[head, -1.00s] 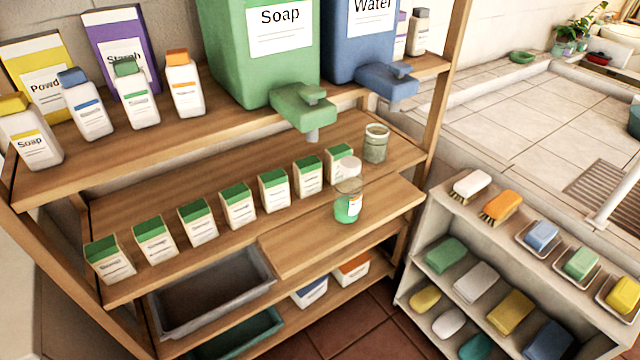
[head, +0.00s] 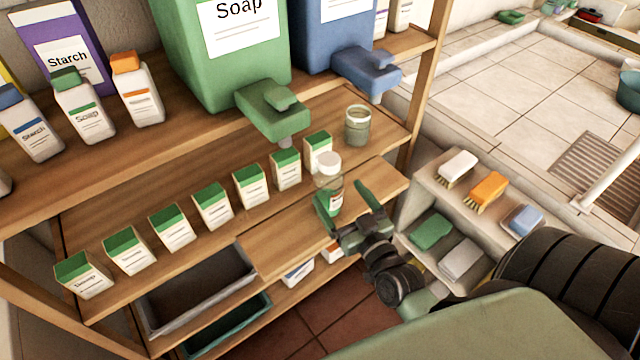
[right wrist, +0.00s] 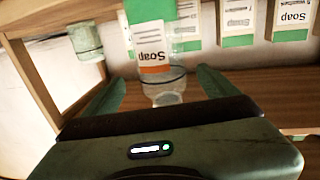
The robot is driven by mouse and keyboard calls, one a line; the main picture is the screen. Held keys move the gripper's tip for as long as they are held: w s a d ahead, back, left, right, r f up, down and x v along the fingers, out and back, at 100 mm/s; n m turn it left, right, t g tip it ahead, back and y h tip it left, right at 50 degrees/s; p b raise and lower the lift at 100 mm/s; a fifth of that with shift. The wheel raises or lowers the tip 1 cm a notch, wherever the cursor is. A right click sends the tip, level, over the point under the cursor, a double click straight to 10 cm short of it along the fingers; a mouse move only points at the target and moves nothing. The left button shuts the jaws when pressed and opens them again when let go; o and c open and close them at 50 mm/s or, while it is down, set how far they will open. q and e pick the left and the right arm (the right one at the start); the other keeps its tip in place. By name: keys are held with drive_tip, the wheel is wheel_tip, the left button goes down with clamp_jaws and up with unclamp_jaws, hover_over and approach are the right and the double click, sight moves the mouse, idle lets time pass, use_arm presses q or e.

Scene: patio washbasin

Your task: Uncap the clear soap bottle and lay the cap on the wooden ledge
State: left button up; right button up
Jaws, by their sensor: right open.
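The clear soap bottle (head: 335,203) stands upright on the wooden ledge (head: 275,245), with green soap low inside and a pale cap (head: 327,163) on top. My right gripper (head: 345,198) is open at the bottle, its fingers apart on either side of it in the picture. I cannot tell whether either finger touches it. The right wrist view is upside down; there the bottle's label (right wrist: 152,45) and clear upper part show between the spread fingers (right wrist: 161,77). My left gripper is out of view.
A row of green-topped Soap boxes (head: 212,204) stands behind and left of the ledge. A glass jar (head: 357,127) stands behind the bottle. The green soap dispenser's spout (head: 272,112) hangs above. The ledge's left part is bare. A brush shelf (head: 440,190) stands at right.

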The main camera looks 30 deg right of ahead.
sight(329, 158)
drive_tip(key=w+p, duration=0.1)
drive_tip(key=w, duration=0.3)
drive_tip(key=shift+w+d, duration=0.15)
drive_tip(key=shift+w, duration=0.25)
drive_tip(key=shift+w+f, duration=0.2)
drive_tip(key=shift+w, duration=0.35)
drive_tip(key=c, duration=1.7)
drive_tip(key=shift+o, duration=0.2)
wheel_tip(329, 158, up, 10)
drive_tip(key=shift+r+p, duration=0.1)
drive_tip(key=shift+p, duration=0.55)
drive_tip(key=o, duration=1)
clamp_jaws()
